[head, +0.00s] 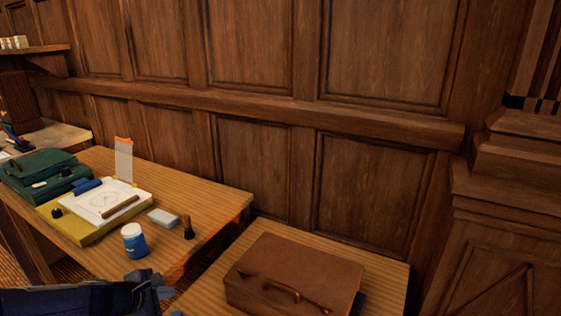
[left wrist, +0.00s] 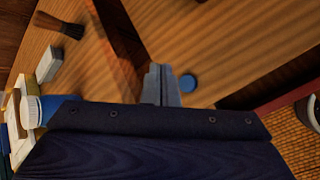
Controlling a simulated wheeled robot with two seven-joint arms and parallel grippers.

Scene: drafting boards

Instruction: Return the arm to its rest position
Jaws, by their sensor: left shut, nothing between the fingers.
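My left arm comes in low from the left in the head view, and its gripper (head: 150,284) is shut and empty. In the left wrist view the gripper (left wrist: 162,84) points away from me, over the area between two wooden tables. It is near a blue and white jar (head: 134,240), which stands upright on the left table. A small round blue thing (left wrist: 189,83) lies on the wood just right of the fingers in the wrist view. It also shows in part at the bottom of the head view (head: 177,314). My right gripper is not in view.
The left table (head: 205,215) bears a yellow board (head: 85,234) with white paper, green cases (head: 38,172), a pale block (head: 163,217) and a dark brush (head: 188,228). A brown leather case (head: 300,270) lies on the right table (head: 385,255). A panelled wall (head: 260,165) stands behind.

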